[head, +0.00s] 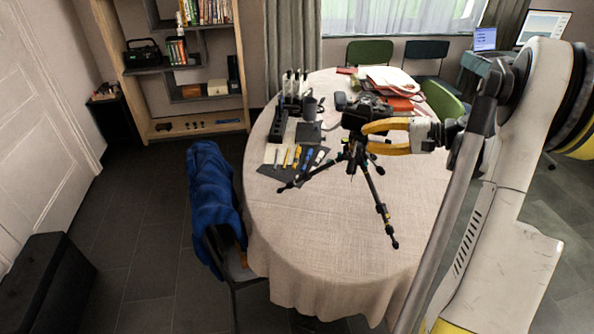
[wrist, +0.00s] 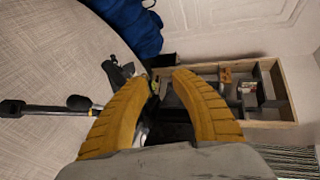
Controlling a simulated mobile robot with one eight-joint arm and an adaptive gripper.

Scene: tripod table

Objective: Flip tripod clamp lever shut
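The black tripod (head: 356,152) stands with its legs spread on the cloth-covered table (head: 290,225), with a dark camera-like head on top. One leg reaches toward the front right and carries small yellowish collars. My gripper (head: 364,138) comes in from the right at the tripod's upper part, its two yellow fingers apart. In the wrist view the fingers of my gripper (wrist: 163,75) are open, with dark parts in and behind the gap. A black tripod part (wrist: 45,108) runs in from the left beside the left finger. I cannot make out the clamp lever or any contact.
Pens on a dark mat (head: 290,160), a black rack (head: 283,122) and a mug (head: 310,106) stand left of the tripod. A chair with a blue jacket (head: 212,195) is at the table's left. The front of the table is clear.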

